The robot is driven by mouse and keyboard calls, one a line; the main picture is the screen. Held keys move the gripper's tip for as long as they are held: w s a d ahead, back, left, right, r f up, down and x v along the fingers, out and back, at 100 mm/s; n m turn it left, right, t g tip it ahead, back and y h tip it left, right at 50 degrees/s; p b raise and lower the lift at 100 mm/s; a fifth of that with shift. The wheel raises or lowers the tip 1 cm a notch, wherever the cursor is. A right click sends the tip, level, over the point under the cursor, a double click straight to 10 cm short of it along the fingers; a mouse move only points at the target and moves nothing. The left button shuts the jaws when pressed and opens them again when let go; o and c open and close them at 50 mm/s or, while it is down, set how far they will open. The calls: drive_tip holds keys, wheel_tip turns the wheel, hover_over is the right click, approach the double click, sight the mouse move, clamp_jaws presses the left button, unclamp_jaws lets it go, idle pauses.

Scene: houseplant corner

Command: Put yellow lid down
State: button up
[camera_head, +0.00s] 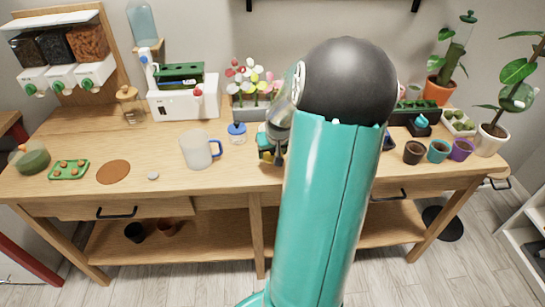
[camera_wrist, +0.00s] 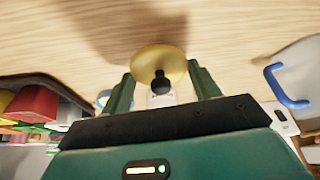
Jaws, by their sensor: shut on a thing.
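The yellow lid (camera_wrist: 160,58), round with a black knob, is held between the two green fingers of my gripper (camera_wrist: 161,84) in the wrist view. The gripper is shut on it by the knob side. A shadow falls on the wooden tabletop (camera_wrist: 225,25) beside the lid; I cannot tell how large the gap to the wood is. In the head view my arm hides the lid, and only part of my gripper (camera_head: 272,148) shows beside the arm, over the middle of the table.
A clear pitcher (camera_head: 197,150) with a blue handle and a small blue-topped jar (camera_head: 237,133) stand left of my gripper. A brown disc (camera_head: 113,172) and green tray (camera_head: 69,170) lie farther left. Small pots (camera_head: 413,152) stand right. The front left-middle of the tabletop is clear.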

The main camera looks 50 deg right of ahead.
drive_tip(key=shift+a+f, duration=0.1)
drive_tip(key=shift+f, duration=1.1)
drive_tip(key=shift+f, duration=0.15)
drive_tip(key=o, duration=0.9)
drive_tip(key=shift+o, duration=0.2)
drive_tip(key=shift+s+r, duration=0.25)
drive_tip(key=shift+r, duration=0.35)
drive_tip(key=v, duration=1.1)
drive_tip(key=shift+a, duration=0.1)
